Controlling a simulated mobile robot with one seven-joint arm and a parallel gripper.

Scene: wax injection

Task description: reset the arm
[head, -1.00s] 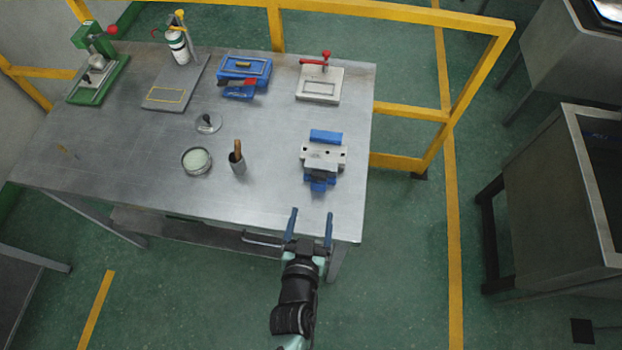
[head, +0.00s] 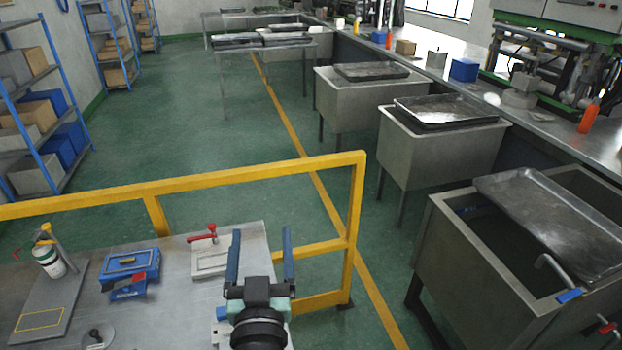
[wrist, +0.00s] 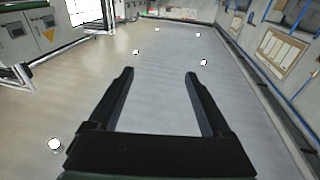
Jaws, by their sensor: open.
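My gripper (head: 260,256) is open and empty, with its two blue fingers apart.
A yellow rail (head: 200,180) runs behind the bench. Metal sinks (head: 480,270) stand at the right. Green floor lies beyond the rail.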

